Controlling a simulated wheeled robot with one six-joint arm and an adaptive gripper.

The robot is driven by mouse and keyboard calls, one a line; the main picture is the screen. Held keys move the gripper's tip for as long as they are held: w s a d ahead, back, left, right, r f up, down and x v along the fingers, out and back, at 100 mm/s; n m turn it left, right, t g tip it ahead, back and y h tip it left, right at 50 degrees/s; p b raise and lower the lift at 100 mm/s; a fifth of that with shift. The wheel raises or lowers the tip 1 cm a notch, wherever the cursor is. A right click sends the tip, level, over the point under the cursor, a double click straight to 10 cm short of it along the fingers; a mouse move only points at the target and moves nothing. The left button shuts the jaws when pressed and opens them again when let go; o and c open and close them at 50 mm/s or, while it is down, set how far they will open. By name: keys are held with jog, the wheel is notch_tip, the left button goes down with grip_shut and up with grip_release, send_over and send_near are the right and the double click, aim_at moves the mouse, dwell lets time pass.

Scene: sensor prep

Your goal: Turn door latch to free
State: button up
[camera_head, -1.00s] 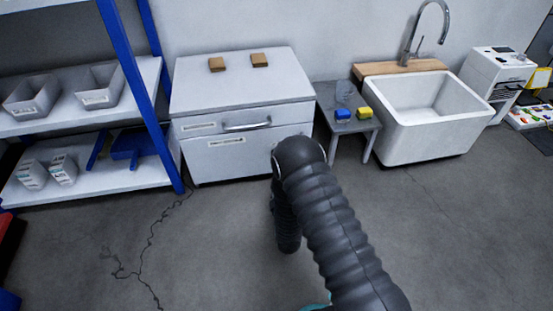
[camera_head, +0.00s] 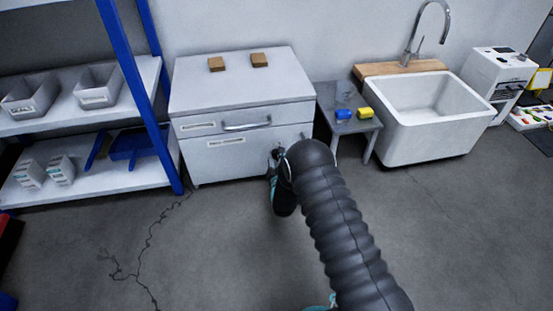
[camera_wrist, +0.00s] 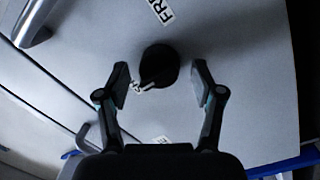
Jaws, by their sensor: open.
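The door latch (camera_wrist: 160,62) is a round black knob on the pale cabinet door (camera_wrist: 245,75) in the wrist view. In the head view my gripper (camera_head: 275,158) is at the right part of the white cabinet's lower door (camera_head: 215,165); my arm hides the latch there.
The cabinet has a drawer handle (camera_head: 246,125) above the door and two brown blocks on top. A blue-post shelf (camera_head: 140,90) stands at left. A small grey table (camera_head: 350,128) and a white sink (camera_head: 420,125) stand at right.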

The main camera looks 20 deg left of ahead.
jog(key=c, duration=1.1)
jog(key=shift+c, duration=0.2)
jog(key=shift+m, duration=0.3)
jog(key=m, duration=0.3)
jog(key=shift+r+m, duration=0.1)
jog(key=shift+m, duration=0.2)
jog(key=m+g, duration=0.1)
jog(key=m, duration=0.3)
jog(key=shift+w+d, duration=0.1)
jog(key=m, duration=0.4)
jog(key=shift+r, duration=0.1)
jog(key=shift+w+d+m+g+y, duration=0.1)
jog(key=shift+m+g+y, duration=0.1)
jog(key=shift+m, duration=0.95)
jog(key=shift+d+m+g+y, duration=0.1)
jog(key=shift+m+g+y, duration=0.1)
jog(key=shift+m, duration=0.95)
